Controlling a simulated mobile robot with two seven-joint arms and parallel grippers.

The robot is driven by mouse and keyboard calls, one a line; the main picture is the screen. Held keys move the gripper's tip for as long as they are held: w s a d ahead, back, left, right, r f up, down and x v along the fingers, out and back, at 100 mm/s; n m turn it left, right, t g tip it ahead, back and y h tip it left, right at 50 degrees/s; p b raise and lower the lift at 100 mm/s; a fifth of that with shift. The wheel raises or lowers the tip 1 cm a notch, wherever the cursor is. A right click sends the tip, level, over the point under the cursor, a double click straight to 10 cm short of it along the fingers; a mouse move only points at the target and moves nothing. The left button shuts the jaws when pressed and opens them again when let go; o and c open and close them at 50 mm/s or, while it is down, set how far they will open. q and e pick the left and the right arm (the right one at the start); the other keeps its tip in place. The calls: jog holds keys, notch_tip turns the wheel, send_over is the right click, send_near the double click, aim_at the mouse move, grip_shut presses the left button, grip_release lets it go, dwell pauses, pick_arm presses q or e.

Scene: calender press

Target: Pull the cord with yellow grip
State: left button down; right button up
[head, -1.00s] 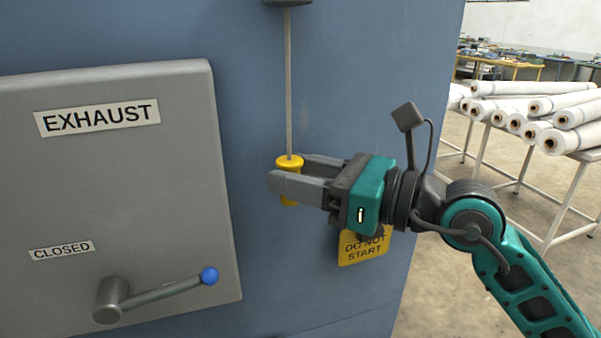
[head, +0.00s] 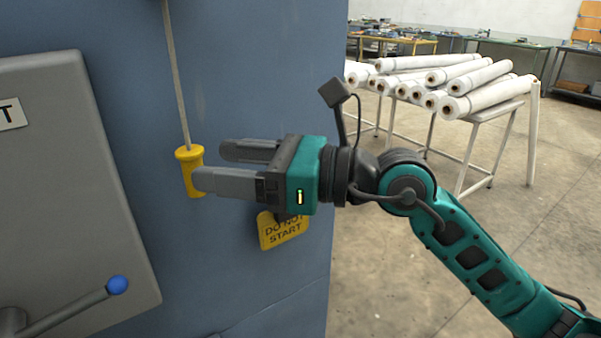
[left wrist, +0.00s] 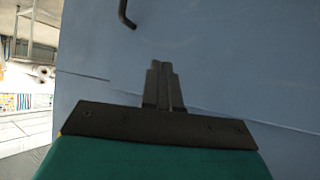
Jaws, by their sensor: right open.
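The yellow grip (head: 189,172) hangs at the end of a thin grey cord (head: 174,85) in front of the blue panel in the head view. My right gripper (head: 209,167) is open just to the right of the grip, its fingers pointing left. The near fingertip overlaps the grip's right edge in the picture; the far finger ends short of it. Nothing is held between the fingers, and I cannot tell whether they touch the grip. My left gripper (left wrist: 166,65) shows in the left wrist view with its fingers together and empty, in front of a blue surface.
A grey panel (head: 70,170) with a blue-knobbed lever (head: 75,302) is at the left. A yellow "DO NOT START" tag (head: 284,229) hangs below my right gripper. White rolls (head: 440,80) lie on a rack at the right. Open floor lies between.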

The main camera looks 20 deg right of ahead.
pick_arm(q)
jog(key=shift+w+d+f+b, duration=0.35)
jog(key=shift+d+b, duration=0.3)
jog(key=shift+b, duration=0.45)
pick_arm(e)
jog(key=v, duration=0.9)
jog(key=shift+s, duration=0.3)
pick_arm(q)
jog(key=shift+a, duration=0.1)
pick_arm(e)
jog(key=shift+d, duration=0.1)
